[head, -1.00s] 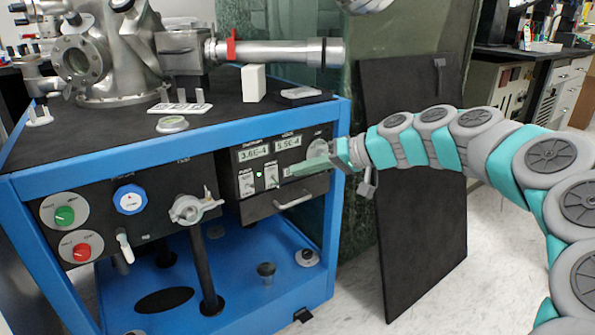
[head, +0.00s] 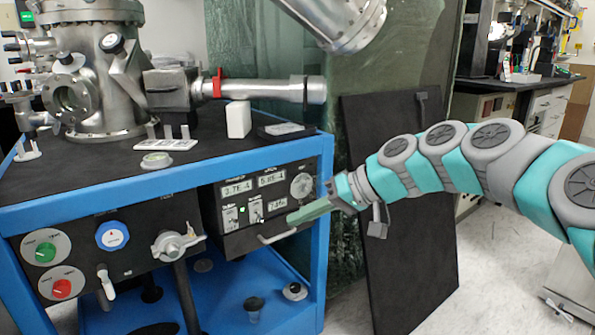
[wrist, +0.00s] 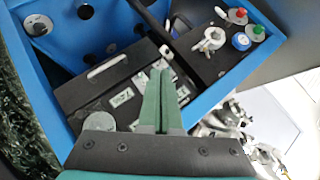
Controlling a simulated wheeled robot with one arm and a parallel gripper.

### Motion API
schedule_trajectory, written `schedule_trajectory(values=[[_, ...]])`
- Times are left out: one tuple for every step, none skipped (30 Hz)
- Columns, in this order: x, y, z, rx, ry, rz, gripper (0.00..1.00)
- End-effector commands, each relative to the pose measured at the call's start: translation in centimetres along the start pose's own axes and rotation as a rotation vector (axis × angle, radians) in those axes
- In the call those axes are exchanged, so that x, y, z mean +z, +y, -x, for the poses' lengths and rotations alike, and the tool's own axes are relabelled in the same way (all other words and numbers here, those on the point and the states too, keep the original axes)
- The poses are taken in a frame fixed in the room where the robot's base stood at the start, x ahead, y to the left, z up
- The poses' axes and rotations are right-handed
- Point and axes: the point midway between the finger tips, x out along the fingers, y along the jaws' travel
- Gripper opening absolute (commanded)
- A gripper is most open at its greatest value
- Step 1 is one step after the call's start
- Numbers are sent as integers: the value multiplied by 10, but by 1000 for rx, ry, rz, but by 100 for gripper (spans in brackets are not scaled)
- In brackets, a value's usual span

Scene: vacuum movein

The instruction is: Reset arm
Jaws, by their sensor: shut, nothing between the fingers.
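My gripper (head: 294,216) is in front of the gauge panel (head: 232,243) on the blue-framed cart (head: 322,180). Its green fingers are shut together with nothing between them. The wrist view also shows the gripper (wrist: 158,70), pointing over the panel's switches and displays. My arm reaches in from the right of the head view, bent in an arch. In the head view the fingertips overlap the right part of the panel; I cannot tell the exact gap to it.
A green button (head: 45,252), a red button (head: 62,288), a blue dial (head: 112,235) and a silver valve handle (head: 172,245) are on the cart's left front. A metal vacuum chamber (head: 95,85) stands on top. A black board (head: 410,200) leans behind my arm.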

Motion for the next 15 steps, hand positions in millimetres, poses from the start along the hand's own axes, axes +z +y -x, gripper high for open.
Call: schedule_trajectory(values=[[22,-23,3,42,-65,11,0],[37,-31,3,71,-104,11,0],[60,-40,4,116,-156,9,0],[78,-44,4,152,-196,3,0],[94,-46,6,189,-232,-5,0],[119,-48,10,243,-280,-19,0],[136,-47,14,285,-313,-33,0],[154,-46,18,327,-347,-50,0],[177,-43,26,389,-386,-74,0],[194,-40,33,434,-414,-97,0],[212,-37,39,478,-442,-122,0],[233,-32,51,539,-470,-155,0],[249,-29,59,581,-491,-184,0],[263,-25,67,621,-510,-210,0],[281,-21,78,671,-530,-247,0]])
